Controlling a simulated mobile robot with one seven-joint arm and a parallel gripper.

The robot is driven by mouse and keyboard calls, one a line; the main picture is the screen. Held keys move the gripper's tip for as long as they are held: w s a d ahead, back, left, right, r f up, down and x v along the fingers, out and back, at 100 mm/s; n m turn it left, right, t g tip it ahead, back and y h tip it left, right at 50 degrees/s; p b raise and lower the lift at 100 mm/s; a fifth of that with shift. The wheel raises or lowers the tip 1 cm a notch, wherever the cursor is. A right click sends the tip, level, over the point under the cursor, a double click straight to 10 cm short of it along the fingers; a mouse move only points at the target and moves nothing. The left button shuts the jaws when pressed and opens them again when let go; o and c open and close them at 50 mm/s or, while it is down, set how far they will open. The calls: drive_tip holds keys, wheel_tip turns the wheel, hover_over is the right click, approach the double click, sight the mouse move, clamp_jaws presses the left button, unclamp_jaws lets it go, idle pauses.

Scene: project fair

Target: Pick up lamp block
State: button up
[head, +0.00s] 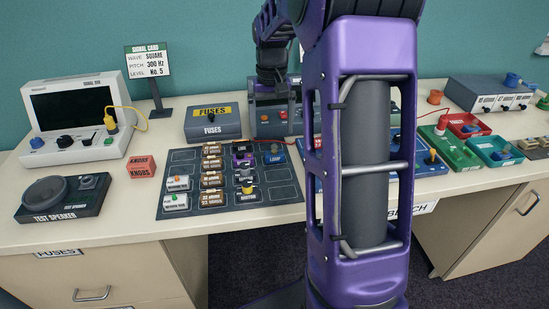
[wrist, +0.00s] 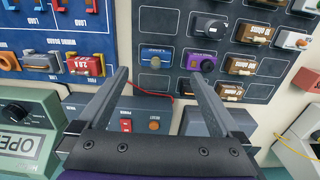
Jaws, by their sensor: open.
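The lamp block (head: 274,157) is a small blue block with a label reading LAMP, on the back right of the dark grid mat (head: 283,190), left of my arm. In the wrist view a blue block (wrist: 157,54), apparently the same one, sits on the mat beyond my fingertips with its label upside down. My gripper (wrist: 162,80) is open and empty. Its two fingers point toward the mat, with the blue block between their lines and apart from them. In the head view my wrist is above the grey box behind the mat, and the fingertips are not clear.
The grey box (wrist: 140,117) with red and orange buttons lies below my fingers. A purple block (wrist: 200,62) stands right of the blue block. Brown resistor blocks (head: 211,165) stand on the mat. A blue wiring board (wrist: 62,20) lies to the left. A red wire runs nearby.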

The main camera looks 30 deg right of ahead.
sight(274, 145)
drive_tip(key=f, duration=0.3)
drive_tip(key=f+b, duration=0.1)
drive_tip(key=f, duration=0.4)
drive_tip(key=shift+w+d+f, duration=0.1)
drive_tip(key=shift+d+f, duration=0.2)
drive_tip(key=shift+d, duration=0.05)
drive_tip(key=shift+r, duration=0.1)
drive_tip(key=c, duration=1.4)
